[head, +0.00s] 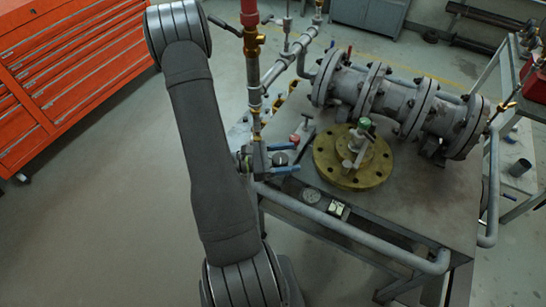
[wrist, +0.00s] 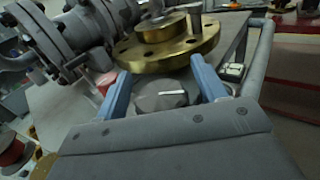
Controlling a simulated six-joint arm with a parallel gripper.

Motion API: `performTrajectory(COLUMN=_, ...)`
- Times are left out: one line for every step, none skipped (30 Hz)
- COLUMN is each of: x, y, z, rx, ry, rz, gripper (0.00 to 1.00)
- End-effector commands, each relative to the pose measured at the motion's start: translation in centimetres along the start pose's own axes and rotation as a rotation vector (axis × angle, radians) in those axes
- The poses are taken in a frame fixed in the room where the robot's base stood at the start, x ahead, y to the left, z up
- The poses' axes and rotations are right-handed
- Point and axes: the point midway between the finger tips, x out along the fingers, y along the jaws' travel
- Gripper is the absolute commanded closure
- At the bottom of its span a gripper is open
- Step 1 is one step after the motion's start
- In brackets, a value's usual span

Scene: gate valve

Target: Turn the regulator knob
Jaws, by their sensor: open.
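The regulator knob (wrist: 165,95) is a dark grey, faceted knob with a white pointer mark, seen in the middle of the wrist view. My gripper (wrist: 160,67) is open, with one blue finger on each side of the knob. I cannot tell whether either finger touches it. In the head view my gripper (head: 298,157) shows as two blue fingers at the table's left edge. The dark knob (head: 280,158) shows between them, partly hidden. The knob's lower part is hidden behind the gripper body in the wrist view.
A brass flange (head: 325,171) with a small green-topped valve stands just right of my gripper. A large grey bolted pipe (head: 395,102) lies behind it on the metal table (head: 440,205). A vertical pipe (head: 252,70) rises behind my gripper. A red tool cabinet (head: 75,70) stands far left.

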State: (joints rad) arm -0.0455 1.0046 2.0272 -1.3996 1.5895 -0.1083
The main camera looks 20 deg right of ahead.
Motion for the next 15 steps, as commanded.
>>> performTrajectory(x=0.0, y=0.0, z=0.0, rx=0.0, ry=0.0, rz=0.0, gripper=0.35)
performTrajectory(x=-0.1, y=0.0, z=0.0, rx=0.0, ry=0.0, rz=0.0, gripper=0.35)
performTrajectory(x=-0.1, y=0.0, z=0.0, rx=0.0, ry=0.0, rz=0.0, gripper=0.35)
performTrajectory(x=-0.3, y=0.0, z=0.0, rx=0.0, ry=0.0, rz=0.001, gripper=0.35)
performTrajectory(x=-0.4, y=0.1, z=0.0, rx=0.001, ry=0.0, rz=0.001, gripper=0.35)
performTrajectory(x=-0.8, y=0.1, z=0.0, rx=0.001, ry=0.0, rz=0.002, gripper=0.35)
performTrajectory(x=-1.1, y=0.1, z=0.0, rx=0.001, ry=0.0, rz=0.003, gripper=0.35)
performTrajectory(x=-1.4, y=0.1, z=0.0, rx=0.001, ry=0.0, rz=0.003, gripper=0.35)
performTrajectory(x=-2.0, y=0.1, z=0.0, rx=0.002, ry=0.0, rz=0.004, gripper=0.35)
performTrajectory(x=-2.4, y=0.1, z=0.0, rx=0.002, ry=0.0, rz=0.005, gripper=0.35)
performTrajectory(x=-2.9, y=0.1, z=0.0, rx=0.002, ry=0.0, rz=0.005, gripper=0.35)
performTrajectory(x=-3.6, y=0.1, z=0.0, rx=0.002, ry=0.0, rz=0.006, gripper=0.35)
performTrajectory(x=-4.2, y=0.1, z=0.0, rx=0.001, ry=0.0, rz=0.005, gripper=0.35)
performTrajectory(x=-4.7, y=0.1, z=0.0, rx=0.001, ry=-0.001, rz=0.006, gripper=0.35)
performTrajectory(x=-5.5, y=0.1, z=0.0, rx=0.001, ry=-0.001, rz=0.005, gripper=0.35)
